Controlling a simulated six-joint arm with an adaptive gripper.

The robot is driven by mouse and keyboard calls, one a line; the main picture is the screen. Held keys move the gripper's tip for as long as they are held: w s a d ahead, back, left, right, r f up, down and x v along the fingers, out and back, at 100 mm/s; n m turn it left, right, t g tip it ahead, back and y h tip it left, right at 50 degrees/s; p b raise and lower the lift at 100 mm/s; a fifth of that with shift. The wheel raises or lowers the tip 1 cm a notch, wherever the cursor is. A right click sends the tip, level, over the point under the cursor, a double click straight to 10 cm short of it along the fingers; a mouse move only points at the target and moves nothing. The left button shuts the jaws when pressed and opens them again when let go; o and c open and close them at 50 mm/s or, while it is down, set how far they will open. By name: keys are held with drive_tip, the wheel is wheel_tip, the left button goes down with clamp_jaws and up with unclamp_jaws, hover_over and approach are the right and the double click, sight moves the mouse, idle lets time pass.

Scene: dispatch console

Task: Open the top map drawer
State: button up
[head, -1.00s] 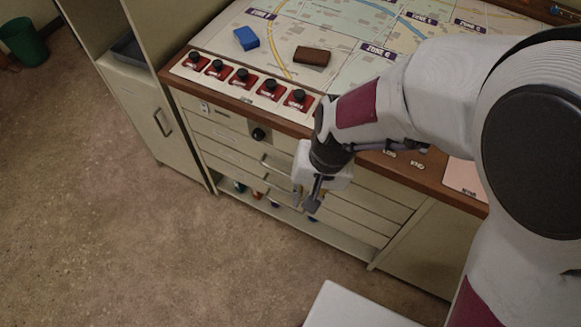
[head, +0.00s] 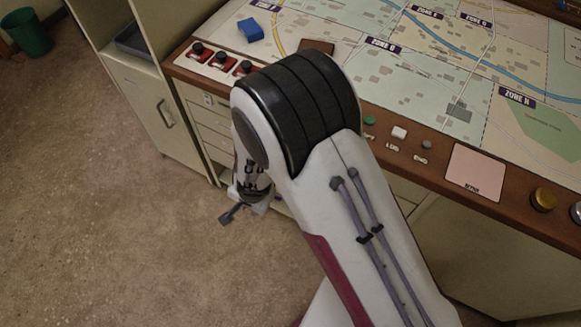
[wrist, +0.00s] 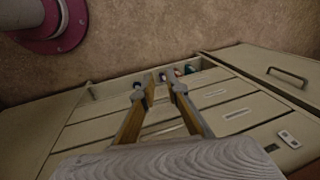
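The cream drawer stack (head: 207,122) under the map console shows only its left part in the head view; my arm hides the rest, including the drawer handles. In the wrist view the drawer fronts (wrist: 225,105) appear as stacked strips, with the floor at the top of the picture. They all look closed. I cannot clearly tell which strip is the top map drawer. My gripper (head: 235,213) hangs low in front of the stack in the head view. In the wrist view my gripper (wrist: 152,80) has its two fingers apart, with nothing seen between them.
The console top holds a zone map, red-based switches (head: 222,60), a blue block (head: 250,30) and a brown block (head: 317,46). A cabinet (head: 150,105) with a handle stands at left. Small coloured items (wrist: 185,70) sit in the open shelf below the drawers.

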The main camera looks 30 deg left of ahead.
wheel_tip(320, 180, down, 17)
drive_tip(key=w+a+m+t, duration=0.2)
drive_tip(key=m+t, duration=0.4)
drive_tip(key=m, duration=0.1)
drive_tip(key=w+d+r+m+t+h, duration=0.2)
drive_tip(key=w+d+r+m+t, duration=0.2)
drive_tip(key=w+r+m+t, duration=0.4)
wheel_tip(320, 180, up, 3)
drive_tip(key=w+m, duration=0.1)
drive_tip(key=m, duration=0.2)
drive_tip(key=shift+w+r+t, duration=0.15)
drive_tip(key=shift+w+t, duration=0.2)
drive_tip(key=shift+t, duration=0.05)
drive_tip(key=shift+x, duration=3.9)
drive_tip(key=shift+d, duration=0.15)
